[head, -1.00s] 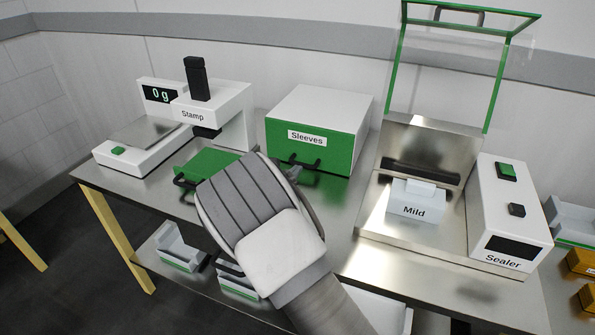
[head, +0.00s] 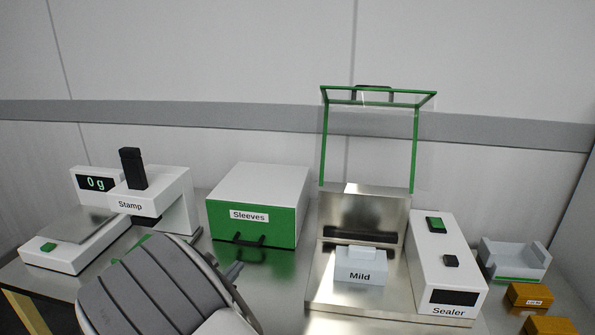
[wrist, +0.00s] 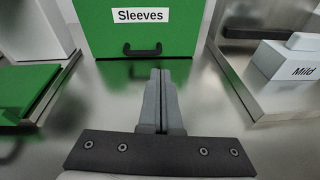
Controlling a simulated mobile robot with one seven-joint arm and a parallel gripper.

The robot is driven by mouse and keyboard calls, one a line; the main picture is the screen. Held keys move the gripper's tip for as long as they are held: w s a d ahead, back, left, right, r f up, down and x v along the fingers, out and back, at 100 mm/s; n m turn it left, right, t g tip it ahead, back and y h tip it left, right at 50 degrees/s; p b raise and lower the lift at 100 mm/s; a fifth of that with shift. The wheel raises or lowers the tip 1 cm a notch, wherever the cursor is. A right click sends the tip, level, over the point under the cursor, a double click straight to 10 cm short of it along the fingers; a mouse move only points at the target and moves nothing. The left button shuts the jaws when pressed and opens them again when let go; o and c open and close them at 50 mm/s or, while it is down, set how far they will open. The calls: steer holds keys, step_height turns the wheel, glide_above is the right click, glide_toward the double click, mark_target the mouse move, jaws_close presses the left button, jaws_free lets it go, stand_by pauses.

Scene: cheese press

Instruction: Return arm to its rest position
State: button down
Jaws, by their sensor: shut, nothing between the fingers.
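My gripper shows in the wrist view (wrist: 161,75) with its two fingers together and nothing between them. It points toward the green front of the Sleeves box (wrist: 140,30), short of its dark handle (wrist: 142,49). In the head view my arm's grey wrist covers the lower left, and the fingertips (head: 235,270) show only in part, below the Sleeves box (head: 258,205). The fingers appear apart from everything around them.
The Stamp press (head: 160,200) and the scale (head: 75,240) reading 0 g stand at left. The Sealer (head: 445,265) has its clear lid raised, with a white block labelled Mild (head: 360,268) on its bed. A grey tray (head: 515,260) and orange blocks (head: 530,294) are at right.

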steer(key=s+d+r+m+g+h, duration=0.1)
steer(key=d+r+m+g+h, duration=0.1)
steer(key=d+r+m, duration=0.45)
steer(key=s+d+r+m+g+h, duration=0.1)
steer(key=d+m+g, duration=0.2)
steer(key=d, duration=0.7)
steer(key=s+d+r+m+g+h, duration=0.1)
steer(key=d+r+m+g+h, duration=0.15)
steer(key=d+m, duration=0.4)
steer(key=s+d+r+m+g+y, duration=0.2)
steer(key=s+d+r+m, duration=0.15)
steer(key=s+d, duration=0.45)
steer(key=s+d+r+m+y, duration=0.2)
steer(key=s+m+y, duration=0.1)
steer(key=s+m, duration=0.45)
steer(key=s+d+r+m+y, duration=0.25)
steer(key=s+m, duration=0.35)
steer(key=s, duration=0.3)
step_height(320, 180, up, 14)
steer(key=a+p, duration=0.1)
steer(key=p, duration=1.3)
steer(key=shift+a+r, duration=0.15)
